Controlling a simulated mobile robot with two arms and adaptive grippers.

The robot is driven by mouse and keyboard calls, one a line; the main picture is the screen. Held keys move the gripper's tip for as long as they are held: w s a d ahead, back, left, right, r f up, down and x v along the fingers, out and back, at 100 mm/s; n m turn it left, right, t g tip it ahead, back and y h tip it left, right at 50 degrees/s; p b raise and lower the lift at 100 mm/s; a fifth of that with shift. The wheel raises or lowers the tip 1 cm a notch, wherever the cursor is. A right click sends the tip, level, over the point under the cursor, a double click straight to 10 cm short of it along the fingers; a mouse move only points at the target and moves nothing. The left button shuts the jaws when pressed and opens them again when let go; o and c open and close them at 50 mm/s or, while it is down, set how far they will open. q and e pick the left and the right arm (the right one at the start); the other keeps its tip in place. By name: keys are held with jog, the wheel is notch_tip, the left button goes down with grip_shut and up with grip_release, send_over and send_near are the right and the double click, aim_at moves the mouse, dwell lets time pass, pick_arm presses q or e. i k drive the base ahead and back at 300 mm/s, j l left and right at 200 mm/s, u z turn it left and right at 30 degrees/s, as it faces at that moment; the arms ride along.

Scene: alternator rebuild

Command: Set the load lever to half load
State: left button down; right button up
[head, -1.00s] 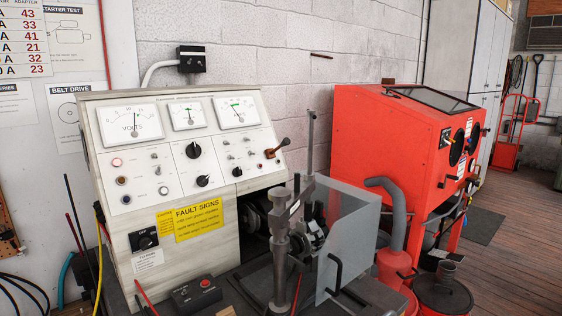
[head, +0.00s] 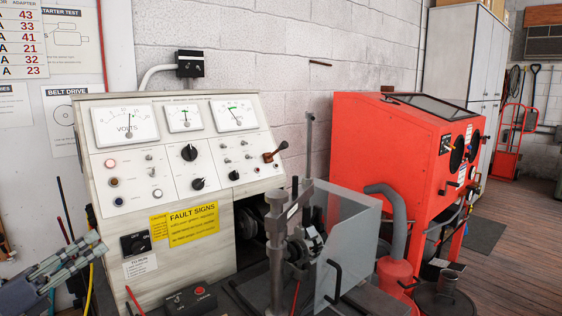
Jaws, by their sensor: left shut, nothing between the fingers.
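The test bench (head: 200,265) is a pale cabinet with a sloped panel of meters, knobs and switches. The load lever (head: 276,151) is on the right edge of this panel. It has a brown base and a dark knob, and it tilts up to the right. My left gripper (head: 99,244) is at the lower left, in front of the bench's left side. Its fingers are together and empty, pointing up and right. It is well apart from the lever, with most of the panel's width between them. My right gripper is not in view.
A clear guard (head: 348,250) and a metal post (head: 277,250) stand in front of the bench's right half. A small dark control box (head: 190,300) with a red button lies at the front. A red blasting cabinet (head: 385,150) stands to the right. Cables hang at the left.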

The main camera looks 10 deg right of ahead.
aim_at(285, 145)
jog(key=i+l, duration=0.2)
jog(key=l, duration=0.2)
jog(key=i+l, duration=0.45)
jog(key=l, duration=0.3)
jog(key=i+l, duration=0.25)
jog(key=l, duration=0.1)
